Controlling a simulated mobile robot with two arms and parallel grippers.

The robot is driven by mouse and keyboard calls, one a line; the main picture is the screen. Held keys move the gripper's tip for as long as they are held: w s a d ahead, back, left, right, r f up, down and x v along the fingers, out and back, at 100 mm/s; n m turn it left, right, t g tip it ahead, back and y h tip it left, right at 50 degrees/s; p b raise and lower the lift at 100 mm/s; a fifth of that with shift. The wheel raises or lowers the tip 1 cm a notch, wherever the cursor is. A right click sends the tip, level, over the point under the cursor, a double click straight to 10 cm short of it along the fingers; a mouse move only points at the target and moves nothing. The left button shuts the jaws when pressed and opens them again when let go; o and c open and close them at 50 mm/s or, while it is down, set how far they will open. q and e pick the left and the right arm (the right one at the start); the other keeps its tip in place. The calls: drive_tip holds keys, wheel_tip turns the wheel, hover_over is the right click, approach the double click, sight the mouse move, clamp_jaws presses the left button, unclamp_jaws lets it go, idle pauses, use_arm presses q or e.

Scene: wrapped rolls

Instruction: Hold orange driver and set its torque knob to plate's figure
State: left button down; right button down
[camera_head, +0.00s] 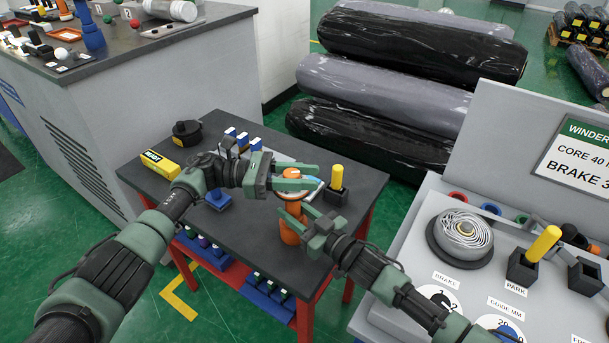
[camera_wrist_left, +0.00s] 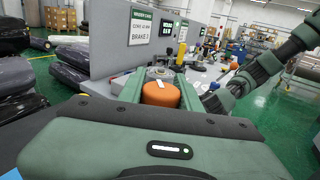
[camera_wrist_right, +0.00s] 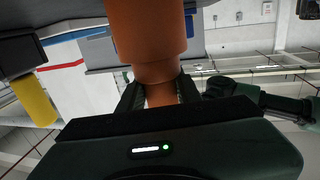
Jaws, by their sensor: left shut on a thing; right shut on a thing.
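The orange driver (camera_head: 290,237) stands about upright over the dark table, with both of my grippers on it. My left gripper (camera_head: 304,178) is shut around its upper end. In the left wrist view that orange end (camera_wrist_left: 160,93) sits between the fingers, with a small pale mark on top. My right gripper (camera_head: 297,222) is shut on the driver's body lower down, and the right wrist view shows the orange body (camera_wrist_right: 160,95) between its fingers. I cannot read any torque figure on the driver. A white plate (camera_head: 577,160) reads "CORE 40" and "BRAKE 3", partly cut off.
The dark table (camera_head: 250,240) holds a yellow box (camera_head: 160,163), a black round thing (camera_head: 187,132) and a yellow-handled holder (camera_head: 336,180). A grey console with dials and a wrapped roll (camera_head: 465,232) stands at right. Large wrapped rolls (camera_head: 400,50) lie behind.

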use_arm(q)
drive_tip(key=shift+m+g, duration=0.3)
drive_tip(key=shift+g, duration=0.2)
drive_tip(key=c, duration=1)
unclamp_jaws()
drive_tip(key=shift+s, duration=0.1)
drive_tip(key=shift+o, duration=0.2)
drive_tip(key=w+a, duration=0.1)
drive_tip(key=a, duration=0.6)
drive_tip(key=shift+w+a, duration=0.15)
